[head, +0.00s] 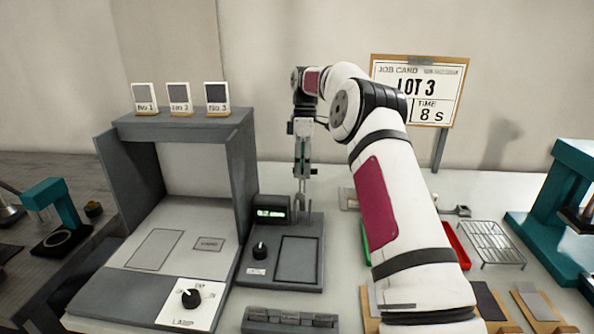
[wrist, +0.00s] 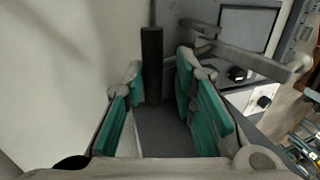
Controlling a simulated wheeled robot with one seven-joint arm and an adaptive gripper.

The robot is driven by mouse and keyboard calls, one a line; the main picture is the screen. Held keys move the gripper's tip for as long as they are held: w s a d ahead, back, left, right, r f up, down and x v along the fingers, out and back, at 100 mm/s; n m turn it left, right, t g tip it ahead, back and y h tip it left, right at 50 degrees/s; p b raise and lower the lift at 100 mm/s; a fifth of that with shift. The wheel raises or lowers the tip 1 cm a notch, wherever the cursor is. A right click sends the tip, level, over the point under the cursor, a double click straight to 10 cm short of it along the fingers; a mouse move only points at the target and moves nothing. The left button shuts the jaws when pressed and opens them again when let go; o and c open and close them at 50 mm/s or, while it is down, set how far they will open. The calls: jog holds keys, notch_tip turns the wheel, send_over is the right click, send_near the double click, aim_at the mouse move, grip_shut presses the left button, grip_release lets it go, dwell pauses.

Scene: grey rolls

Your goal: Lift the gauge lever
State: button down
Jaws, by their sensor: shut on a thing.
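The thickness gauge (head: 256,283) is a dark grey base in the middle of the head view, with a lit green display (head: 272,213), a black knob and a square plate. My gripper (head: 301,186) points down at its back right edge. In the wrist view a dark upright cylinder, which looks like the lever's grip (wrist: 152,62), stands between my teal-padded fingers (wrist: 164,72). The gripper is shut on it, though the contact is hard to see. A pale grey bar (wrist: 250,60) crosses right of the fingers. The lever is hard to make out in the head view.
A grey booth (head: 190,127) with numbered cards on top stands left of the gauge. Grey rolls (head: 290,317) lie in front. Right are a wire rack (head: 491,243), a red tray (head: 457,246) and a teal press (head: 560,200). A job card (head: 418,90) reads LOT 3, 8 s.

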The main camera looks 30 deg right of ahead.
jog(key=shift+d+f, duration=0.2)
jog(key=shift+f, duration=0.7)
jog(key=c, duration=1.6)
grip_release()
jog(key=shift+o, duration=0.2)
jog(key=shift+w+f, duration=0.1)
